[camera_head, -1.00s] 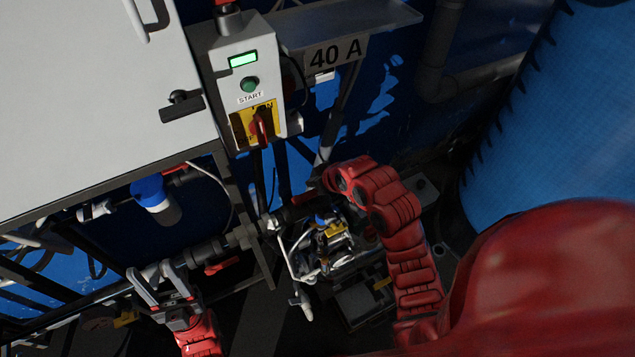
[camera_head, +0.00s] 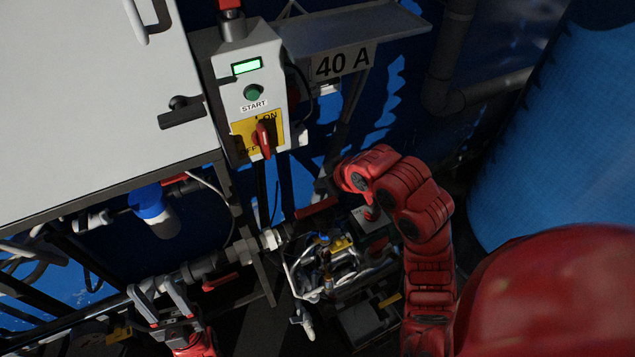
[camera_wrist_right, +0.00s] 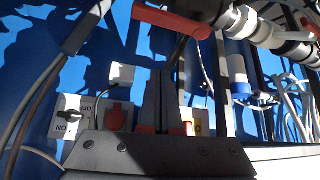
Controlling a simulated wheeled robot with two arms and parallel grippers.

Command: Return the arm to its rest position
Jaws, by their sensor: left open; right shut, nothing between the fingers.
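My right arm (camera_head: 430,225) is red and bends up at the right of the head view, its end leaning left over the dark frame. My right gripper (camera_wrist_right: 160,75) shows in the right wrist view with its two dark fingers together and nothing between them. In the head view its fingers are hard to make out in shadow. My left gripper (camera_head: 155,292) is at the lower left of the head view, with its two grey fingers apart and empty, close to the horizontal pipe.
A control box (camera_head: 250,90) with a lit green display, START button and red switch knob (camera_head: 263,138) hangs beside a pale cabinet (camera_head: 90,90). A blue drum (camera_head: 550,150) stands at right. Pipes with red-handled valves and a cluttered crate (camera_head: 290,270) lie below.

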